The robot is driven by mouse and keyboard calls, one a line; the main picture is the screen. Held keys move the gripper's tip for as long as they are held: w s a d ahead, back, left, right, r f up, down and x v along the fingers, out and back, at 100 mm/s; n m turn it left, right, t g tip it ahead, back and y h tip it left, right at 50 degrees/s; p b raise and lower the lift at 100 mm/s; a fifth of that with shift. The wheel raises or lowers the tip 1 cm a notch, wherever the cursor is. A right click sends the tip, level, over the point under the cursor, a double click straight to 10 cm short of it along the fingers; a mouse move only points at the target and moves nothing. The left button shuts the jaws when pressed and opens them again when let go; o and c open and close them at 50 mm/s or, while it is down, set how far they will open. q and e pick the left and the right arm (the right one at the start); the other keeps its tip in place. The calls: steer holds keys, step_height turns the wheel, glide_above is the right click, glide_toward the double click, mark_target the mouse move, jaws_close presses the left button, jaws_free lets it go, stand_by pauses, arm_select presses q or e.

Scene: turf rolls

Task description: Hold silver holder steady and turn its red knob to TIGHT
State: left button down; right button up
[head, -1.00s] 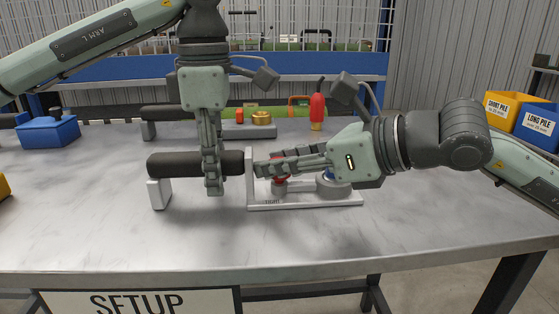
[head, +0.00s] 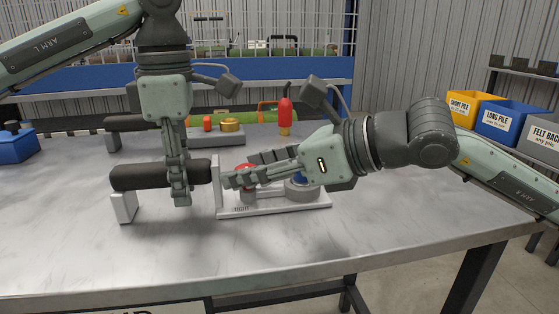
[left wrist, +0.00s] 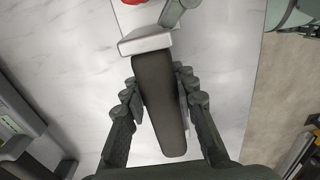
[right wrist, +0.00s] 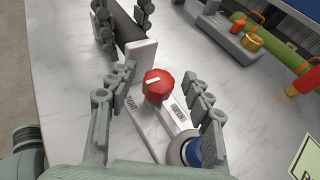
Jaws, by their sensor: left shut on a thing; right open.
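The silver holder has a pale base plate (head: 280,209) with an upright end plate, and a dark bar (head: 130,178) runs left from it to a small foot (head: 123,207). My left gripper (head: 180,192) is shut on the dark bar; the left wrist view shows its fingers on both sides of the bar (left wrist: 160,105). The red knob (right wrist: 158,86) stands on the base plate, with a white mark on top and a TIGHT label (right wrist: 132,103) beside it. My right gripper (right wrist: 163,100) is open, its fingers on either side of the knob, apart from it in the right wrist view.
A blue knob (right wrist: 192,152) sits on the same base plate, near one right finger. Behind stand a second dark roll, a green roll, a brass piece (head: 231,125) and a red bottle-like object (head: 285,112). The front table surface is clear.

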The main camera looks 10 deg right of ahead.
steer(key=v, duration=0.9)
steer(key=shift+s+d, duration=0.15)
steer(key=shift+d, duration=0.2)
steer(key=shift+s+d+r, duration=0.35)
steer(key=shift+s+d, duration=0.1)
arm_select(q)
steer(key=c, duration=1.1)
jaws_free()
steer(key=shift+r, duration=0.15)
